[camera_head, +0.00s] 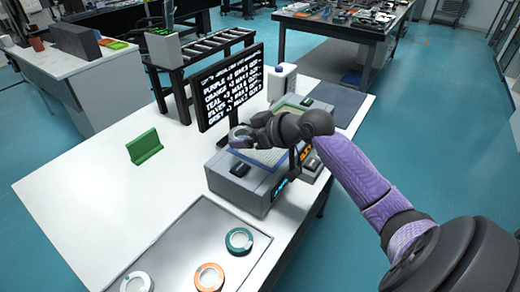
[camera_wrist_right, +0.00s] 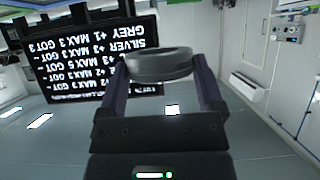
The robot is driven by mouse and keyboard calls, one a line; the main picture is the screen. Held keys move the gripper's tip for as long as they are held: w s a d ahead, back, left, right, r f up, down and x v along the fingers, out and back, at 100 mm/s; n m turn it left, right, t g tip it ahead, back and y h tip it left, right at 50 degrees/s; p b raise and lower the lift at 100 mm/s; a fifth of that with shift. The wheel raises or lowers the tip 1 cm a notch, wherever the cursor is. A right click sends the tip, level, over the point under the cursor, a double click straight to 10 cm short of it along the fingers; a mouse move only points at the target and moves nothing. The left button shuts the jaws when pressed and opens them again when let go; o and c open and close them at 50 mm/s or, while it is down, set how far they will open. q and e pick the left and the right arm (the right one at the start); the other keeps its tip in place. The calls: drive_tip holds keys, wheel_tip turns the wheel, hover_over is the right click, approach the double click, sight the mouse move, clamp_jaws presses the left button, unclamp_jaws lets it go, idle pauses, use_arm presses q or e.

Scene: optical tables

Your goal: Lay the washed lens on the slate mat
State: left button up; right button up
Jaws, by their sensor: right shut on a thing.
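My right gripper (camera_head: 247,138) is shut on a grey ring-framed lens (camera_head: 239,133) and holds it above the near box-shaped bath unit (camera_head: 236,184). In the right wrist view, the lens (camera_wrist_right: 160,66) sits between the two fingers of the gripper (camera_wrist_right: 160,72). The slate mat (camera_head: 340,102) lies flat at the far right end of the white table, behind my right gripper and apart from it. Its visible part is bare. My left gripper is out of view.
A black text board (camera_head: 228,92) stands just behind the gripper, with a white bottle (camera_head: 282,82) beside it. A second bath unit (camera_head: 312,160) adjoins the near one. A tray (camera_head: 180,245) holds teal, orange and pale rings. A green block (camera_head: 145,146) stands left.

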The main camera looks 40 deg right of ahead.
sight(268, 155)
drive_tip(key=w+d+r+m+h, duration=0.1)
drive_tip(key=w+d+m+h, duration=0.15)
drive_tip(key=d, duration=0.45)
drive_tip(key=shift+t, duration=0.3)
drive_tip(key=f+b, duration=0.1)
drive_tip(key=f, duration=0.2)
drive_tip(key=f+b, duration=0.1)
drive_tip(key=f, duration=0.2)
drive_tip(key=s+f+b, duration=0.1)
drive_tip(key=f, duration=0.2)
drive_tip(key=shift+d+f, duration=0.15)
drive_tip(key=shift+f, duration=0.25)
drive_tip(key=shift+f, duration=0.1)
drive_tip(key=o, duration=1.2)
drive_tip(key=shift+c, duration=0.2)
drive_tip(key=shift+b, duration=0.3)
